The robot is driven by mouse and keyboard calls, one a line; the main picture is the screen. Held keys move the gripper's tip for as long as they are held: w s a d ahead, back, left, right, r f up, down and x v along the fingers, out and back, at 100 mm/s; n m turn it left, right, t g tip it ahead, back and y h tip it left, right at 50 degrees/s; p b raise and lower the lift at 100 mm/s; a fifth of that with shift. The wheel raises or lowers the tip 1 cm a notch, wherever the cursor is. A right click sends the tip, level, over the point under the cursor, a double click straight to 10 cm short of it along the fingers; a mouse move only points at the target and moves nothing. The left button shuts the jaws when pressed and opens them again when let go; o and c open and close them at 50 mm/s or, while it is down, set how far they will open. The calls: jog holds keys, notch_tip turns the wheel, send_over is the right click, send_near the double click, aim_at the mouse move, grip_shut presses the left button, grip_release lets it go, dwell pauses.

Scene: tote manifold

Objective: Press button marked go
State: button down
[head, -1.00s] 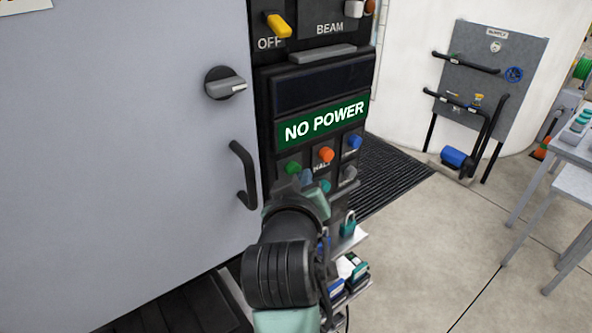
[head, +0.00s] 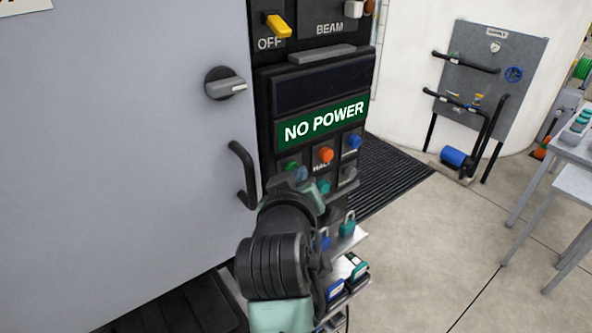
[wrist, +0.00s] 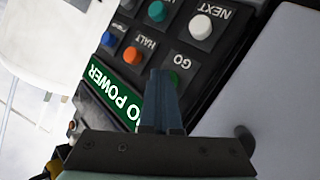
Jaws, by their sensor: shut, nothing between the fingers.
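The green button marked GO (wrist: 176,80) is on the dark control panel (wrist: 205,75). It shows just right of my fingertips in the wrist view, partly hidden by them. In the head view the green button (head: 291,166) is at the left of the upper button row, its label hidden behind my gripper. My gripper (head: 301,174) is shut and empty. In the wrist view the closed fingers of my gripper (wrist: 161,74) point at the panel beside the green button. I cannot tell whether they touch it.
The orange HALT button (head: 326,154) and a blue button (head: 353,142) are close to the right. A teal button (head: 323,186) is below. A green display (head: 322,122) reads NO POWER. A door handle (head: 243,175) juts out at left. A yellow switch (head: 279,26) is at OFF.

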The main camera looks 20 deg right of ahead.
jog(key=shift+s, duration=0.1)
jog(key=shift+s+d, duration=0.35)
jog(key=shift+s, duration=0.55)
jog(key=shift+s+d+p, duration=0.25)
jog(key=shift+s+d, duration=0.05)
jog(key=shift+s, duration=0.5)
jog(key=shift+s+d+p, duration=0.2)
jog(key=shift+s+d, duration=0.05)
jog(key=shift+s, duration=0.5)
jog(key=shift+s+d+p, duration=0.25)
jog(key=shift+s+d, duration=0.05)
jog(key=shift+s, duration=0.5)
jog(key=a+r+t+y+b, duration=0.2)
jog(key=a+r+t+b, duration=0.45)
jog(key=r, duration=0.85)
jog(key=s+a+r+t+y+b, duration=0.1)
jog(key=s+a+r+t+y, duration=0.1)
jog(key=s+a+r+t, duration=0.1)
jog(key=s+a+r+t+y+b, duration=0.1)
jog(key=s+a+r+t, duration=0.3)
jog(key=r, duration=0.6)
jog(key=s+a, duration=0.2)
jog(key=s, duration=0.1)
jog(key=shift+a+r+m+y, duration=0.25)
jog(key=shift+r+m+y, duration=0.05)
jog(key=shift+m+y, duration=0.1)
